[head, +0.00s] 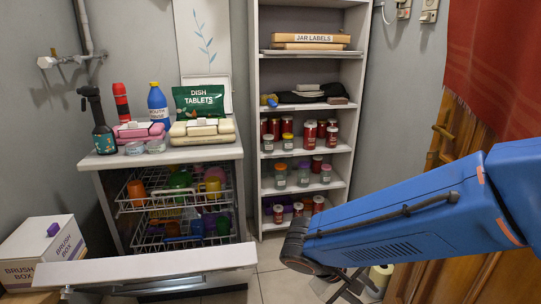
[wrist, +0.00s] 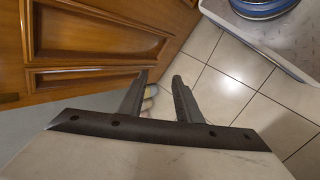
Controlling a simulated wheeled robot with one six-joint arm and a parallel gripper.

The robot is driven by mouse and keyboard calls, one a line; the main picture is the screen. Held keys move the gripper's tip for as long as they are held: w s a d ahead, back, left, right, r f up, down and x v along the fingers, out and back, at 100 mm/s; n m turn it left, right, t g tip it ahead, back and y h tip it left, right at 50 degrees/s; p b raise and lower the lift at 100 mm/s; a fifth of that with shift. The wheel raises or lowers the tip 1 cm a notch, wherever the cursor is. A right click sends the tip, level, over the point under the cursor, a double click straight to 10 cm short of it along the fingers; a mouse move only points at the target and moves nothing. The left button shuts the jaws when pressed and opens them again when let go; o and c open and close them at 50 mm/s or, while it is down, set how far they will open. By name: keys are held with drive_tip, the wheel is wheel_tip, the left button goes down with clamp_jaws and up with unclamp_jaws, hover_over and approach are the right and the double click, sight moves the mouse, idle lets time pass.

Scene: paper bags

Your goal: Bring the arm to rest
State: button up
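My blue arm (head: 400,225) reaches in from the right of the head view, its front end low near the middle. My gripper (wrist: 160,76) points down toward the tiled floor in the wrist view. Its two dark fingers stand apart, with nothing seen clasped between them. A pale yellowish item (wrist: 150,100) shows behind and between the fingers, apparently lower down. In the head view, part of my gripper (head: 350,286) shows below the arm, next to a pale roll-like item (head: 381,275).
A wooden door (wrist: 100,45) is close by. An open dishwasher (head: 145,272) with loaded racks stands at left, its door lowered. A brush box (head: 42,250) sits beside it. A shelf (head: 255,120) with jars stands behind. Tiled floor (wrist: 220,95) is clear right of the fingers.

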drive_tip(key=s+d+r+m+t+y, duration=0.3)
drive_tip(key=s+d+r+m+y, duration=0.1)
drive_tip(key=s+d+r+y, duration=0.2)
drive_tip(key=shift+s+d+r+m+y, duration=0.3)
drive_tip(key=shift+s+r+y, duration=0.25)
drive_tip(key=shift+r+y, duration=0.6)
drive_tip(key=shift+r+h, duration=0.2)
drive_tip(key=shift+h, duration=0.05)
